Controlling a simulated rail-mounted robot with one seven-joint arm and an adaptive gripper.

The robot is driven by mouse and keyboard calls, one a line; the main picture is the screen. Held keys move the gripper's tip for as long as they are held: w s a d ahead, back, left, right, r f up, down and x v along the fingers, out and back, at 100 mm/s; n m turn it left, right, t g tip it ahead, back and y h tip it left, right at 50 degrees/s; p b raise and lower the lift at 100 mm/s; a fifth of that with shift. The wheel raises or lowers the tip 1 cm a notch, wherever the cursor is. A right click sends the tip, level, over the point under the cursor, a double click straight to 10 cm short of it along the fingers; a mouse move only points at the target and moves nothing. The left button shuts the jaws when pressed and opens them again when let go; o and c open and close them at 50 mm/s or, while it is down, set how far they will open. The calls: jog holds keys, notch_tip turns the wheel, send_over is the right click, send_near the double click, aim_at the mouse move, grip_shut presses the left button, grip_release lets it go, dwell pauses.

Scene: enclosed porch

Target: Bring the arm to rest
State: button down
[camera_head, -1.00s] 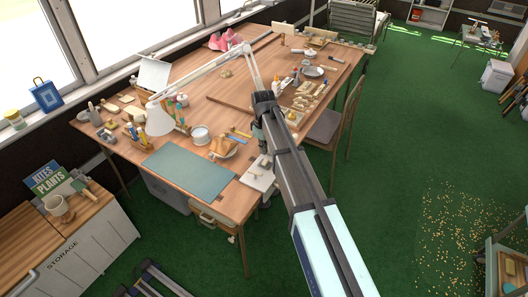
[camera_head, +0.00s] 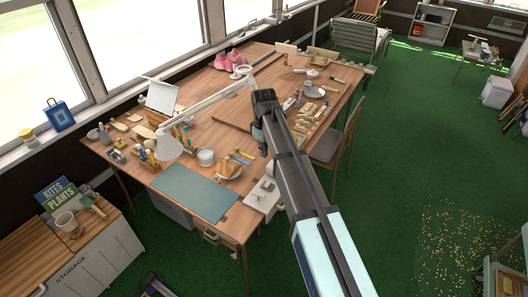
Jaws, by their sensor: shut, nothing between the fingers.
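My arm reaches up from the bottom of the head view over the right part of the wooden table. My gripper (camera_head: 264,150) hangs below the dark elbow-like end of the arm, small and partly hidden by the arm links. It looks shut and empty. It appears in front of the table's right side, close in the picture to a white device (camera_head: 262,194) at the table's edge. I cannot tell its exact height above the table.
The wooden table (camera_head: 225,140) holds a white lamp (camera_head: 168,148), a teal mat (camera_head: 195,191), and many small items. A chair (camera_head: 338,140) stands right of the arm. A storage cabinet (camera_head: 85,265) is at lower left. Open green floor (camera_head: 410,140) lies to the right.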

dwell(0.3)
jog(key=s+d+f+m+b, duration=0.1)
jog(key=s+d+f+m, duration=0.2)
jog(key=s+d+f, duration=0.5)
jog(key=s+d+f+m+g, duration=0.1)
jog(key=s+f+m, duration=0.3)
jog(key=f, duration=0.8)
jog(key=s+d+f+m+b, duration=0.1)
jog(key=s+d+f+m, duration=0.1)
jog(key=s+d+f, duration=0.5)
jog(key=s+d+f+m+g+b, duration=0.1)
jog(key=s+d+f+g, duration=0.1)
jog(key=s+f, duration=0.4)
jog(key=s+d+f+m+g+b, duration=0.1)
jog(key=s+f, duration=0.6)
jog(key=s, duration=0.9)
jog(key=s+d+f+m+g+b, duration=0.1)
jog(key=s+d+f, duration=0.4)
jog(key=s, duration=0.7)
jog(key=shift+f+m+g, duration=0.3)
jog(key=shift+f+g, duration=0.6)
